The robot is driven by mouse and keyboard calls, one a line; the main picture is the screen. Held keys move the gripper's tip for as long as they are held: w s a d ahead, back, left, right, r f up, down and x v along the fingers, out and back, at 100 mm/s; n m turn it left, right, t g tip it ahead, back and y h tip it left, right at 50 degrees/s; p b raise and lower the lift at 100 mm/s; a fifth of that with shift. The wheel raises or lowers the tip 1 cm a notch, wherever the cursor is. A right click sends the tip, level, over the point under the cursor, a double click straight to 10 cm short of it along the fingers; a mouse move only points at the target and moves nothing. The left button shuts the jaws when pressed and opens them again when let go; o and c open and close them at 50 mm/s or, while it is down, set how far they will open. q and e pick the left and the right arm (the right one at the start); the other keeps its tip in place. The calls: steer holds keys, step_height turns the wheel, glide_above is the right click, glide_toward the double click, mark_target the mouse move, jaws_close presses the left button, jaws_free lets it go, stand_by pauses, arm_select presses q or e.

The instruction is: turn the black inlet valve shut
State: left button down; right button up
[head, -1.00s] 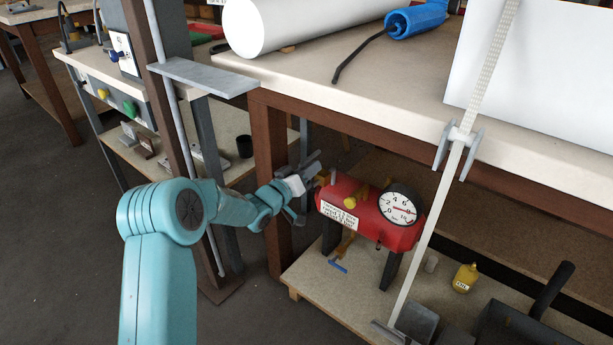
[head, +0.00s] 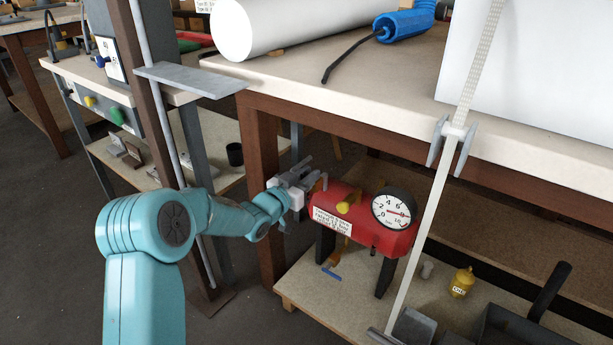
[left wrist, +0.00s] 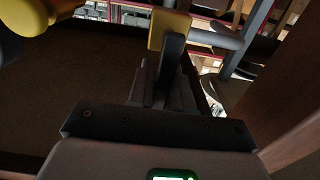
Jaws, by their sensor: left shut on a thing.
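A red tank (head: 370,228) with a round white gauge (head: 394,208) and a yellow fitting (head: 343,208) stands on the lower shelf. My left gripper (head: 305,175) is at the tank's left end, below the bench top. In the left wrist view, the black valve lever (left wrist: 172,60) runs out from a brass-yellow valve body (left wrist: 168,28) to between the fingers of my left gripper (left wrist: 168,85), which are shut on it. In the head view the lever is hidden by the gripper. My right gripper is not in view.
The bench top edge (head: 340,113) lies above the gripper, and a brown bench leg (head: 262,180) stands close to its left. A pale slanting bar (head: 432,222) crosses right of the tank. A yellow oil bottle (head: 462,282) and a blue-handled tool (head: 330,273) are on the shelf.

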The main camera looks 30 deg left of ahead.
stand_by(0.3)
arm_select(q)
steer(key=c, duration=1.1)
jaws_free()
steer(key=s, duration=0.5)
steer(key=s+a, duration=0.1)
steer(key=s, duration=1)
steer(key=shift+s+a, duration=0.15)
